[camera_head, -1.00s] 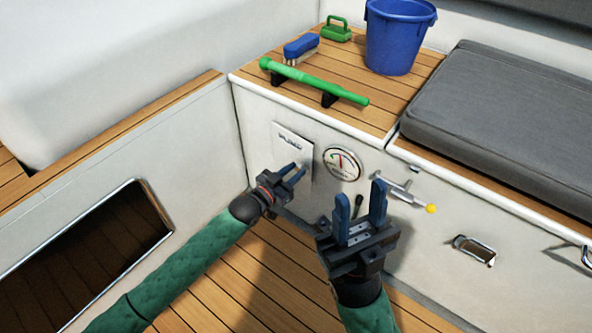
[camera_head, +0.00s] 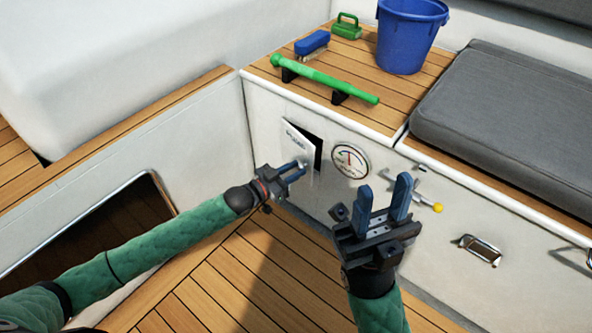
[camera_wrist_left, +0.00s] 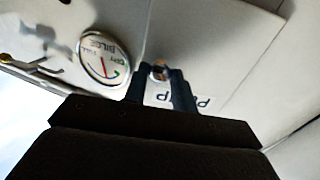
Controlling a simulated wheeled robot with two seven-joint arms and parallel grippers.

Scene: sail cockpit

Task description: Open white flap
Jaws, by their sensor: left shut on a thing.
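The white flap (camera_head: 299,148) is on the front wall of the locker, left of the gauge. It stands partly open, its right edge swung out from a dark opening (camera_head: 318,151). In the left wrist view the flap (camera_wrist_left: 215,50) shows upside-down lettering and a small metal knob (camera_wrist_left: 159,70). My left gripper (camera_head: 303,167) is at the flap's lower right, shut on the knob between its blue fingers. My right gripper (camera_head: 383,198) is open and empty, in front of the wall to the right of the gauge.
A round bilge gauge (camera_head: 350,161) is beside the flap. A lever with a yellow tip (camera_head: 437,208) and a metal latch (camera_head: 480,249) are further right. The wooden floor (camera_head: 270,270) is clear.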

